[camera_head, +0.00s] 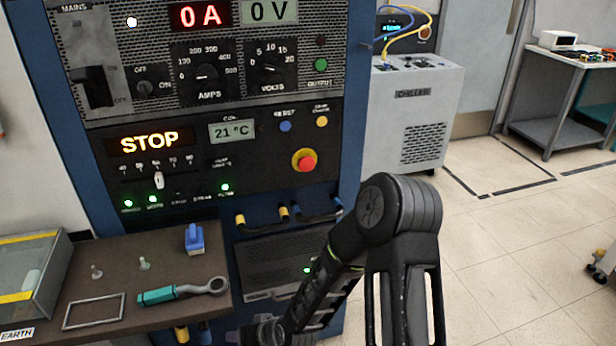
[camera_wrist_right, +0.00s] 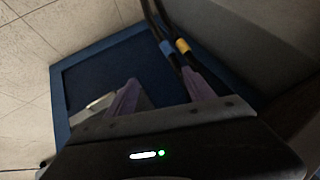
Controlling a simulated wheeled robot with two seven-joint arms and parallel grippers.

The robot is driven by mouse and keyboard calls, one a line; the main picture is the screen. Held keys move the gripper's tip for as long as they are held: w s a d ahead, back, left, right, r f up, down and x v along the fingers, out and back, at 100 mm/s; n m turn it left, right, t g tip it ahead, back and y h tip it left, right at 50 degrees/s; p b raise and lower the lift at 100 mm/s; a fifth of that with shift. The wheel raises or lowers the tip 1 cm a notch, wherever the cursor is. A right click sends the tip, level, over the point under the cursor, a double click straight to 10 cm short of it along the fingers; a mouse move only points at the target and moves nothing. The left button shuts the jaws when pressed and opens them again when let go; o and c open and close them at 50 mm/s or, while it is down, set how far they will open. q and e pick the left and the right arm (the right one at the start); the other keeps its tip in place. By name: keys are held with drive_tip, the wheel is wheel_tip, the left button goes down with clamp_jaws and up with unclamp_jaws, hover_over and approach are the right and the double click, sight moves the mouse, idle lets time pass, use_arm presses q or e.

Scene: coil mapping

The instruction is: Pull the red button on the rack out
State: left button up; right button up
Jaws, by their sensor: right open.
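The red button (camera_head: 306,161) is a round mushroom head on a yellow collar. It sits on the rack's black front panel, right of the lit STOP display. My right arm comes in from the bottom right of the head view and reaches down past the front of the rack (camera_head: 358,90). My right gripper (camera_wrist_right: 159,79) is open in the wrist view, with its two purple-grey fingers apart and nothing seen between them. It is below the button and away from it. The wrist view does not show the button. My left gripper is not in view.
A brown bench (camera_head: 130,250) at the left holds a blue padlock-like block (camera_head: 194,238), a teal-handled wrench (camera_head: 180,291) and a small frame (camera_head: 94,311). Cables with yellow bands (camera_head: 283,213) loop below the panel. A grey chiller (camera_head: 415,120) stands to the right.

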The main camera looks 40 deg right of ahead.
drive_tip(key=w+d+r+m+t+h+b, duration=0.1)
drive_tip(key=w+d+r+t+h, duration=0.15)
drive_tip(key=w+d+r, duration=0.5)
drive_tip(key=m+t+h+b, duration=0.1)
drive_tip(key=t+h+b, duration=0.3)
drive_tip(key=t+h, duration=0.25)
approach(307, 166)
drive_tip(key=w+d+y, duration=0.1)
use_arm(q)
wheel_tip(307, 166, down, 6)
use_arm(e)
drive_tip(key=shift+w+d, duration=0.1)
drive_tip(key=shift+w, duration=0.05)
drive_tip(key=shift+w, duration=0.1)
drive_tip(key=p+x, duration=0.1)
drive_tip(key=x, duration=0.6)
drive_tip(key=shift+w+d, duration=0.15)
drive_tip(key=shift+w, duration=0.15)
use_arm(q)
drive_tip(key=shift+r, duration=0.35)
use_arm(e)
clamp_jaws()
